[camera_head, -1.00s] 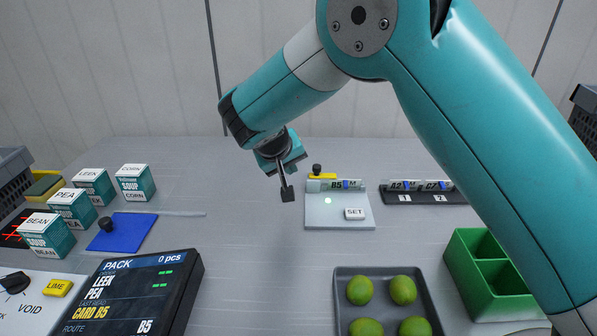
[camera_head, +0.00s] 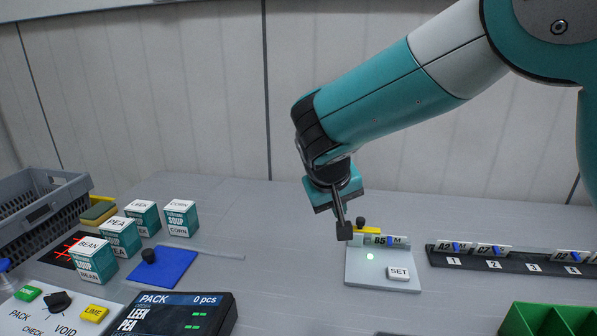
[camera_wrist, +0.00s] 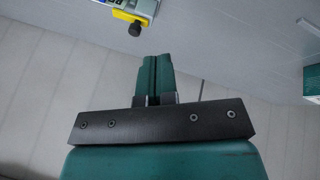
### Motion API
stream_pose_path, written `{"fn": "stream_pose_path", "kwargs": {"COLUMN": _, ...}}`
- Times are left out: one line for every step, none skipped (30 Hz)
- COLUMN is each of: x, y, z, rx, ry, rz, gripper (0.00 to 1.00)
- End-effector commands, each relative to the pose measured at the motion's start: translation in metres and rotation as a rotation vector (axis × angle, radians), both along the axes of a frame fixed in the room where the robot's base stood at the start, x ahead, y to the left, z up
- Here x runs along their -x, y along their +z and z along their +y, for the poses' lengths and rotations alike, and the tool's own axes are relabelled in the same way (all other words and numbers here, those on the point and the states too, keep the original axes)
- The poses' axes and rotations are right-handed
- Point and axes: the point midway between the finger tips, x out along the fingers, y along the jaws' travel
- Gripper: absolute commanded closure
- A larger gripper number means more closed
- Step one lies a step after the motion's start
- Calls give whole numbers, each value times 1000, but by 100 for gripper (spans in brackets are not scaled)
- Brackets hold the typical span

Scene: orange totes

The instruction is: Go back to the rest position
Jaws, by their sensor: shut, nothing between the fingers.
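My gripper (camera_head: 343,231) hangs from the teal arm above the table, its dark fingers shut with nothing between them. In the head view its tips overlap the back left of the light grey card station (camera_head: 367,273); I cannot tell the exact height above it. The station holds a card marked B5 (camera_head: 384,240), a SET button (camera_head: 398,273) and a lit pale green spot. In the wrist view the closed fingers (camera_wrist: 154,80) point toward the table, and the station's yellow part with a black knob (camera_wrist: 134,22) shows at the top.
Several soup boxes (camera_head: 120,237) and a blue pad with a black knob (camera_head: 165,267) stand left. A grey crate (camera_head: 40,213) is at the far left. A PACK display (camera_head: 180,315) is in front. A numbered card rack (camera_head: 512,264) and green bin (camera_head: 545,322) are right.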

Motion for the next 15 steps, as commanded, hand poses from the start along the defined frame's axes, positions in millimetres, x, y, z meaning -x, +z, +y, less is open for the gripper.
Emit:
{"fn": "stream_pose_path", "kwargs": {"x": 19, "y": 12, "z": -13, "rx": -49, "ry": 32, "rz": 38, "gripper": 100}}
{"fn": "stream_pose_path", "kwargs": {"x": 33, "y": 16, "z": -17, "rx": -81, "ry": 59, "rz": 69, "gripper": 100}}
{"fn": "stream_pose_path", "kwargs": {"x": 53, "y": 22, "z": -24, "rx": -126, "ry": 99, "rz": 107, "gripper": 100}}
{"fn": "stream_pose_path", "kwargs": {"x": 70, "y": 26, "z": -28, "rx": -161, "ry": 129, "rz": 138, "gripper": 100}}
{"fn": "stream_pose_path", "kwargs": {"x": 88, "y": 29, "z": -32, "rx": -194, "ry": 160, "rz": 166, "gripper": 100}}
{"fn": "stream_pose_path", "kwargs": {"x": 113, "y": 33, "z": -36, "rx": -239, "ry": 203, "rz": 202, "gripper": 100}}
{"fn": "stream_pose_path", "kwargs": {"x": 132, "y": 36, "z": -38, "rx": -273, "ry": 235, "rz": 226, "gripper": 100}}
{"fn": "stream_pose_path", "kwargs": {"x": 151, "y": 38, "z": -39, "rx": -304, "ry": 266, "rz": 250, "gripper": 100}}
{"fn": "stream_pose_path", "kwargs": {"x": 176, "y": 41, "z": -41, "rx": -344, "ry": 305, "rz": 278, "gripper": 100}}
{"fn": "stream_pose_path", "kwargs": {"x": 193, "y": 43, "z": -41, "rx": -371, "ry": 333, "rz": 295, "gripper": 100}}
{"fn": "stream_pose_path", "kwargs": {"x": 210, "y": 43, "z": -41, "rx": -397, "ry": 361, "rz": 314, "gripper": 100}}
{"fn": "stream_pose_path", "kwargs": {"x": 230, "y": 45, "z": -41, "rx": -428, "ry": 393, "rz": 333, "gripper": 100}}
{"fn": "stream_pose_path", "kwargs": {"x": 243, "y": 45, "z": -41, "rx": -447, "ry": 415, "rz": 344, "gripper": 100}}
{"fn": "stream_pose_path", "kwargs": {"x": 255, "y": 46, "z": -40, "rx": -465, "ry": 435, "rz": 355, "gripper": 100}}
{"fn": "stream_pose_path", "kwargs": {"x": 268, "y": 46, "z": -39, "rx": -485, "ry": 457, "rz": 367, "gripper": 100}}
